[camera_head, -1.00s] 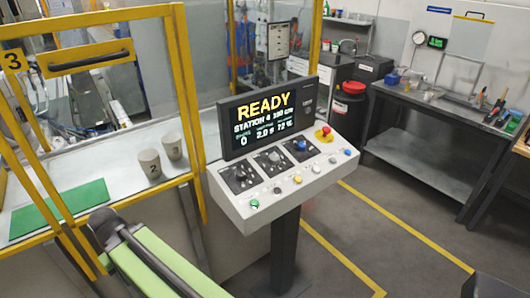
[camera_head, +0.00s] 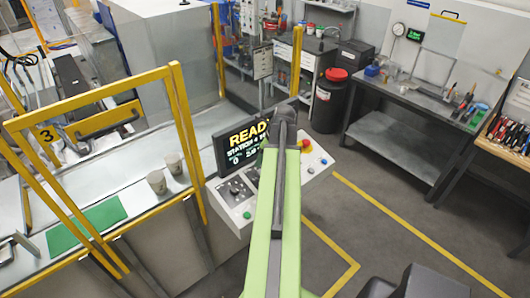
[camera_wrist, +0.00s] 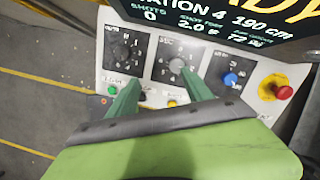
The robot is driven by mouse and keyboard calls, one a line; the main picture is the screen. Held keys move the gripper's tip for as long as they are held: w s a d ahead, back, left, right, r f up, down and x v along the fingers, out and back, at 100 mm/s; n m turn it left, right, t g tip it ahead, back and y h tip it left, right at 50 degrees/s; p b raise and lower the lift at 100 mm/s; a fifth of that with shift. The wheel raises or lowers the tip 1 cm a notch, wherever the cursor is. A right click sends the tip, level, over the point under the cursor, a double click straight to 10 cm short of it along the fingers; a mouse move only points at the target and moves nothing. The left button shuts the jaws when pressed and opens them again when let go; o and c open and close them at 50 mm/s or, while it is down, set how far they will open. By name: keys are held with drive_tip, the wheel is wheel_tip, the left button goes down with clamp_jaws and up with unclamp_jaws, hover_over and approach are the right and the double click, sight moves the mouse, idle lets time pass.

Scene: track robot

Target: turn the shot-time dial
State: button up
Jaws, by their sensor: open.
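The console (camera_head: 228,213) has a sloped white panel with three dials. In the wrist view the left dial (camera_wrist: 121,51) is dark, the middle dial (camera_wrist: 176,65) has a grey knob, and the right dial (camera_wrist: 231,79) is blue. Their small labels are too blurred to read. The screen (camera_wrist: 205,20) above reads a shot time of 2.0 s. My gripper (camera_wrist: 159,76) is open and empty, its green fingers pointing up the panel. The right fingertip overlaps the lower edge of the middle dial; contact cannot be told. My arm hides the middle dial in the head view.
A red mushroom button (camera_wrist: 284,92) on a yellow base sits at the panel's right. Green (camera_wrist: 112,90) and yellow (camera_wrist: 172,103) buttons lie below the dials. A yellow-framed guard (camera_head: 175,110) and two cups (camera_head: 157,181) stand left of the console.

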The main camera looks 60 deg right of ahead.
drive_tip(key=s+d+r+m, duration=0.3)
drive_tip(key=s+d, duration=0.1)
drive_tip(key=b+x, duration=1.5)
drive_tip(key=x, duration=0.3)
drive_tip(key=shift+d+b, duration=0.1)
drive_tip(key=shift+b, duration=0.3)
drive_tip(key=shift+r, duration=0.1)
clamp_jaws()
drive_tip(key=shift+s+d, duration=0.1)
drive_tip(key=shift+d, duration=0.15)
drive_tip(key=shift+a+h, duration=0.2)
drive_tip(key=shift+h, duration=0.1)
drive_tip(key=shift+n, duration=0.3)
